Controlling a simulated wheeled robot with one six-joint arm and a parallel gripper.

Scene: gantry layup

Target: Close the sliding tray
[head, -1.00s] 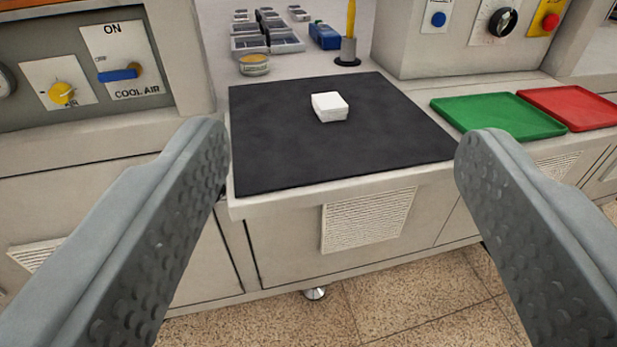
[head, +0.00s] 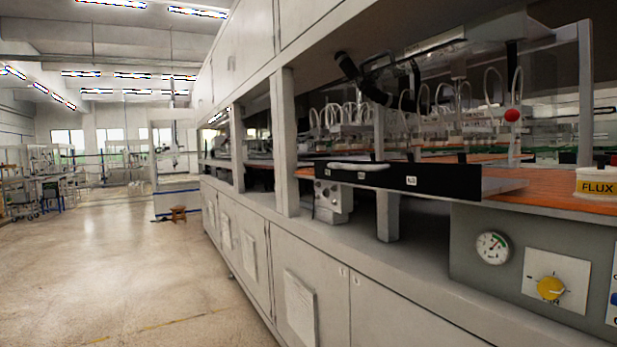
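What looks like the sliding tray (head: 450,183) juts out of the machine front in the right half of the head view. It has a long black front panel with small white labels and a pale strip along its top left edge. Its right end stands clear of the orange deck (head: 560,187) behind it. How far it runs back inside is hidden. My gripper is not in view.
White posts (head: 285,140) divide the machine front.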

